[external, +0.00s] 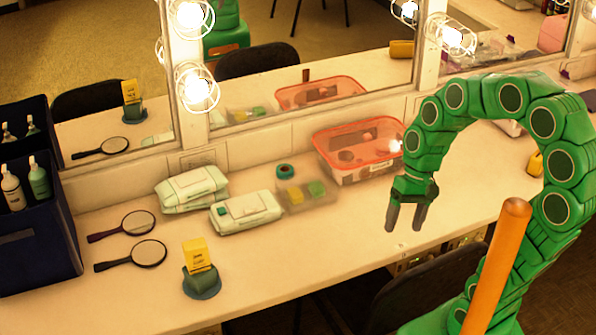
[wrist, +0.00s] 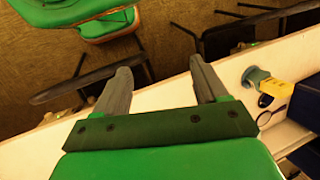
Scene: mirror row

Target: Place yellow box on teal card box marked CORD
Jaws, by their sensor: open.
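A yellow box (external: 197,254) with dark print stands upright on or in a teal holder with a round base (external: 203,284), near the front edge of the counter. The yellow box (wrist: 276,89) and the teal piece (wrist: 255,77) also show at the right of the wrist view. No CORD marking is legible, so I cannot tell which thing is the teal card box. A yellow block (external: 294,194) and a green block (external: 316,188) sit in a clear tray. My gripper (external: 405,218) is open and empty above the counter, far right of the yellow box; its fingers (wrist: 160,72) point down.
Two dark hand mirrors (external: 146,254) lie left of the yellow box. Pale green packs (external: 245,212), a teal roll (external: 285,171) and a red-rimmed bin (external: 365,171) stand along the wall mirror. A dark blue caddy (external: 40,240) is far left. The front middle counter is clear.

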